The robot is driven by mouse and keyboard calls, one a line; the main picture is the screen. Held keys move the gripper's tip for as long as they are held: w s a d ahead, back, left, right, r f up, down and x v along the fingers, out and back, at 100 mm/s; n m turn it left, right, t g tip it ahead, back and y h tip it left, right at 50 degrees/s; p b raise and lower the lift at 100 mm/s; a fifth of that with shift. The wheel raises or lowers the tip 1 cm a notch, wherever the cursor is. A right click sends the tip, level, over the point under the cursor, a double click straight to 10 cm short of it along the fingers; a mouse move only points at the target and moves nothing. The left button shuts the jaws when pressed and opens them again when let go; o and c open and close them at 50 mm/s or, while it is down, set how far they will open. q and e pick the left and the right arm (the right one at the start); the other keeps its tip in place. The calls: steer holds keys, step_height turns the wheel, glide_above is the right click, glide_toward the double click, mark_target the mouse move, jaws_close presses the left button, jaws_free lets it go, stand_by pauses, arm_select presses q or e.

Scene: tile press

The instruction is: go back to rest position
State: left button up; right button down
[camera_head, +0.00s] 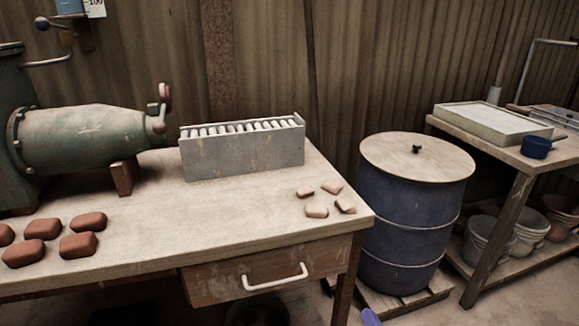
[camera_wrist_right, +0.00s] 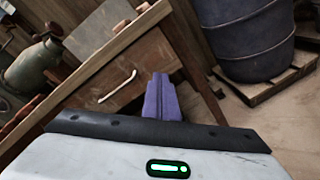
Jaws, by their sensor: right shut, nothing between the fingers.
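My right gripper (camera_wrist_right: 161,97) shows in the right wrist view as purple fingers closed together, with nothing between them. In the head view only a purple tip of my right gripper (camera_head: 370,317) shows at the bottom edge, below the table's right end and in front of the blue drum. It is apart from the table and the drum. My left gripper is in neither view.
The wooden table (camera_head: 160,230) holds a green press machine (camera_head: 85,138), a grey roller box (camera_head: 243,155), several red-brown blocks (camera_head: 78,246) and several small tan pieces (camera_head: 317,210). Its drawer (camera_head: 230,278) is shut. A lidded blue drum (camera_head: 408,225) stands right, before a shelf bench (camera_head: 500,145).

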steer(key=s+a+f+m+g, duration=0.1)
steer(key=s+f+m+g, duration=0.2)
steer(key=s+f+m, duration=0.7)
steer(key=s+a+f+m+g, duration=0.25)
steer(key=s+m, duration=0.25)
steer(key=m, duration=1.1)
arm_select(q)
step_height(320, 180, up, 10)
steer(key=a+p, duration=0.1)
steer(key=p, duration=1.5)
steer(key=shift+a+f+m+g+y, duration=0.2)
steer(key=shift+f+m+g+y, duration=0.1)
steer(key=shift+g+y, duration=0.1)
arm_select(e)
step_height(320, 180, up, 10)
steer(key=s+d+m+g, duration=0.1)
steer(key=g, duration=0.1)
steer(key=shift+d, duration=0.4)
steer(key=shift+s, duration=0.1)
